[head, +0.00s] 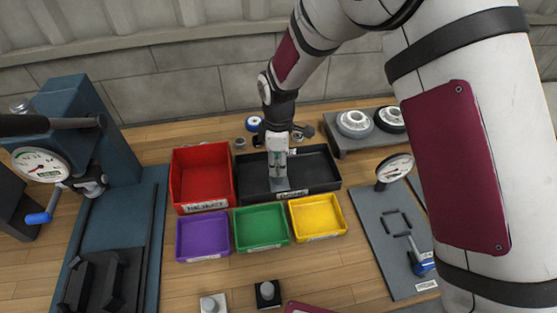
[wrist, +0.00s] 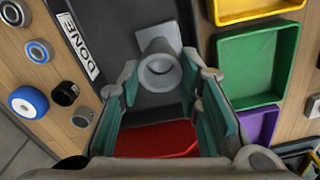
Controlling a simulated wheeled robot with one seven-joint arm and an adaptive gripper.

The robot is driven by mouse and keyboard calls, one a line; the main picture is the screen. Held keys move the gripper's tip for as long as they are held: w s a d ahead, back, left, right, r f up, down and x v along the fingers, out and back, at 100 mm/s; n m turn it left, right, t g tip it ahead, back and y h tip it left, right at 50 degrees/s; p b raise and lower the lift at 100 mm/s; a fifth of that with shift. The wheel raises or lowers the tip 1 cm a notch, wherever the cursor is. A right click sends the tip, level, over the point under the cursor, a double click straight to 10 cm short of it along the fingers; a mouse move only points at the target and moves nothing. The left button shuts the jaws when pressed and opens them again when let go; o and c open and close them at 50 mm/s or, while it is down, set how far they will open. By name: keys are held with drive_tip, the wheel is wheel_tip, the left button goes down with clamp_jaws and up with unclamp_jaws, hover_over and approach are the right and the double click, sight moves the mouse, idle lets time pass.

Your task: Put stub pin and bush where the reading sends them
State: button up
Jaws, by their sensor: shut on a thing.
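My gripper (head: 279,165) is over the black tray (head: 322,181), whose label reads DONE in the wrist view. In the wrist view my gripper (wrist: 160,85) has its teal pads on either side of a grey hollow round piece (wrist: 160,71) with a squarish flange, shut on it. It looks like the bush, but I cannot be sure. Whether it touches the tray floor is unclear. In the head view a grey knob on a black square (head: 267,292) and one on a white square (head: 210,303) stand at the front; I cannot tell whether either is the stub pin.
A red REJECT bin (head: 202,145) adjoins the tray. Purple (head: 202,257), green (head: 262,245) and yellow (head: 318,236) bins stand in front. A press with a dial gauge (head: 41,165) is left; another dial gauge (head: 394,168) is right. Loose round parts lie behind the tray, including a blue wheel (wrist: 28,102).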

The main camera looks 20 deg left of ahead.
drive_tip(key=shift+f+b, duration=0.4)
drive_tip(key=shift+f, duration=0.35)
idle(0.8)
drive_tip(key=shift+f+b, duration=0.3)
drive_tip(key=shift+f, duration=0.35)
drive_tip(key=o, duration=1.3)
wheel_tip(320, 180, up, 12)
